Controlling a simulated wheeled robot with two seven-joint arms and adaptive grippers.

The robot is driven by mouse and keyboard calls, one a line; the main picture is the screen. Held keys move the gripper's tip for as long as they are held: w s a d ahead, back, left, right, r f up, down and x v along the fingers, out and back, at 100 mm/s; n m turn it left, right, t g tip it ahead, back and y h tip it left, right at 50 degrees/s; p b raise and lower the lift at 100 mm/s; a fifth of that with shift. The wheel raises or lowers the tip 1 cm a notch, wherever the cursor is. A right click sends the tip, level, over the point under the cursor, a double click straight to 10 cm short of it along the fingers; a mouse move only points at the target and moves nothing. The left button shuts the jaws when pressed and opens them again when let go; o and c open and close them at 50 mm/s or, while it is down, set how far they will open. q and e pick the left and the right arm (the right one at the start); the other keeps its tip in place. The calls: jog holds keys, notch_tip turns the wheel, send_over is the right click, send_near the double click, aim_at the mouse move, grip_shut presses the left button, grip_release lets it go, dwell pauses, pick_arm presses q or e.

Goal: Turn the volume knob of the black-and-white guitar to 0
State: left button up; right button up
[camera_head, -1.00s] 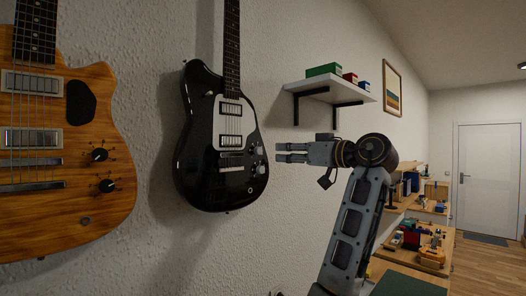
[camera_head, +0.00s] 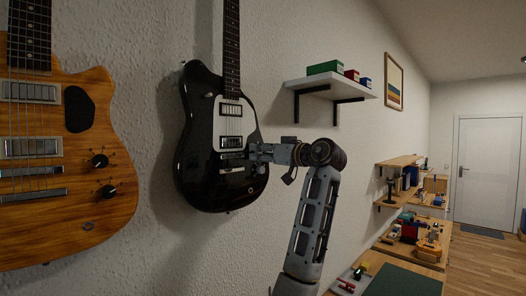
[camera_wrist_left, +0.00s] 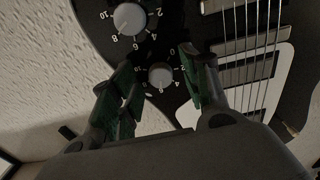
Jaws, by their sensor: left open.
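The black-and-white guitar (camera_head: 190,150) hangs on the wall in the head view, its neck pointing up. My left gripper (camera_head: 253,152) reaches it from the right, at the edge of the white plate. In the left wrist view, a small pale knob (camera_wrist_left: 161,75) with a numbered dial lies between the open fingers of my left gripper (camera_wrist_left: 157,70). I cannot tell whether either finger touches it. A second numbered knob (camera_wrist_left: 130,18) sits beyond the fingertips. No label shows which knob is volume. My right gripper is not in view.
An orange wooden guitar (camera_head: 60,200) with black knobs hangs at the left. A white shelf (camera_head: 330,87) with boxes is on the wall above my left arm. Workbenches with tools (camera_head: 420,245) stand at the right, and a door (camera_head: 487,175) is at the back.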

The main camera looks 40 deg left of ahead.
pick_arm(q)
jog(key=shift+c, duration=0.5)
grip_shut()
